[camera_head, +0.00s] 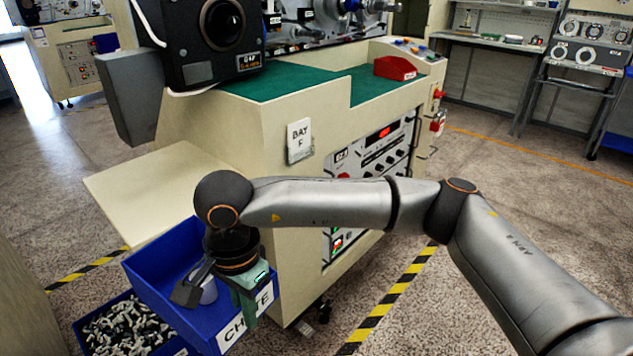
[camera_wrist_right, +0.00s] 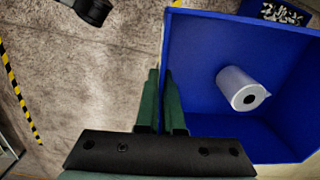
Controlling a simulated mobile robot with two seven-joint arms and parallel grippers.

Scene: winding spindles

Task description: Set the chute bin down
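The blue chute bin (camera_head: 165,262) is at the lower left in the head view, beside the cream machine, with a white label reading CHUTE (camera_head: 244,318) on its near side. In the right wrist view the bin (camera_wrist_right: 208,45) fills the right side, and a white roll (camera_wrist_right: 238,86) lies inside it. My right gripper (camera_wrist_right: 162,100) points down at the bin's side wall, one green finger on each side, and looks closed on it. In the head view the gripper (camera_head: 248,296) partly hides the wall. What is directly under the bin is hidden. My left gripper is not in view.
A second blue bin (camera_head: 78,322) full of metal bolts is lower, at the left of the chute bin. A cream shelf (camera_head: 150,190) juts from the machine above it. Yellow-black tape (camera_head: 395,292) marks the floor. Free floor lies left of the gripper in the wrist view.

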